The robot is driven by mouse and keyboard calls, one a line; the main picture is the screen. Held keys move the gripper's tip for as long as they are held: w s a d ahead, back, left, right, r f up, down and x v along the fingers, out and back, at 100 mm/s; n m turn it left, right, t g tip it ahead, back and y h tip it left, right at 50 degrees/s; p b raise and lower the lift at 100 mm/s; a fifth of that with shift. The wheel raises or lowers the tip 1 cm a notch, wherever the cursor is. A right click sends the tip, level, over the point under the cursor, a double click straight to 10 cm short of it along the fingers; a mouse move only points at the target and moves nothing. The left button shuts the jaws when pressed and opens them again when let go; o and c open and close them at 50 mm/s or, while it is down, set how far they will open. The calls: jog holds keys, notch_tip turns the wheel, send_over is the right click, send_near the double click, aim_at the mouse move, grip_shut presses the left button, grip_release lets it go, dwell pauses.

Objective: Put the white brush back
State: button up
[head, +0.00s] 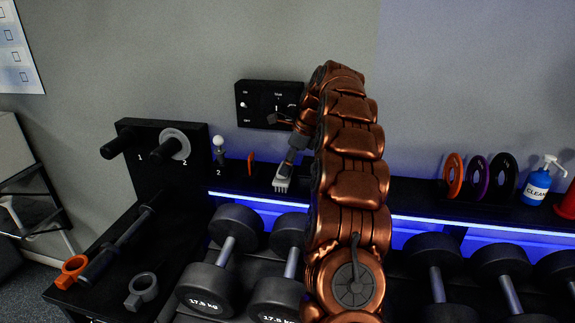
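The white brush (283,180) is left of my arm, its pale head pointing down and its grey handle leaning up to the right. Its head appears just in front of or over the back shelf (330,190); I cannot tell whether it touches. My gripper (295,132) is at the upper end of the handle, with one copper finger part showing on the left. It appears shut on the handle; the arm hides the rest of the gripper.
A black wall panel (256,96) is behind my gripper. A white-knobbed item (219,145) and an orange piece (251,163) stand left of the brush. Dumbbells (222,270) fill the front rack. Coloured rings (478,176) and a blue bottle (538,186) are at right.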

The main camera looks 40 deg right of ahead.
jog(key=shift+b+v, duration=0.55)
jog(key=shift+v, duration=0.65)
jog(key=s+d+b, duration=0.1)
jog(key=s+d, duration=0.7)
jog(key=s, duration=0.1)
jog(key=shift+d+r+b, duration=0.1)
jog(key=shift+r+b, duration=0.15)
jog(key=shift+b, duration=0.15)
jog(key=shift+a, duration=0.4)
jog(key=s+a+n+g, duration=0.1)
jog(key=s+a+n, duration=0.2)
jog(key=a+n, duration=0.75)
jog(key=s+a+n+g, duration=0.2)
jog(key=s+a+n, duration=0.15)
jog(key=a, duration=1.45)
jog(key=s+a+f+n+g+h, duration=0.1)
jog(key=s+a+f+n, duration=0.3)
jog(key=s+a+n, duration=0.45)
jog(key=s+f+n+h, duration=0.1)
jog(key=s+f, duration=0.3)
jog(key=s, duration=0.4)
jog(key=s+a+f+n+g+h, duration=0.1)
jog(key=s+f+n, duration=0.3)
jog(key=s, duration=0.5)
jog(key=shift+s+a, duration=0.15)
jog(key=shift+a, duration=0.1)
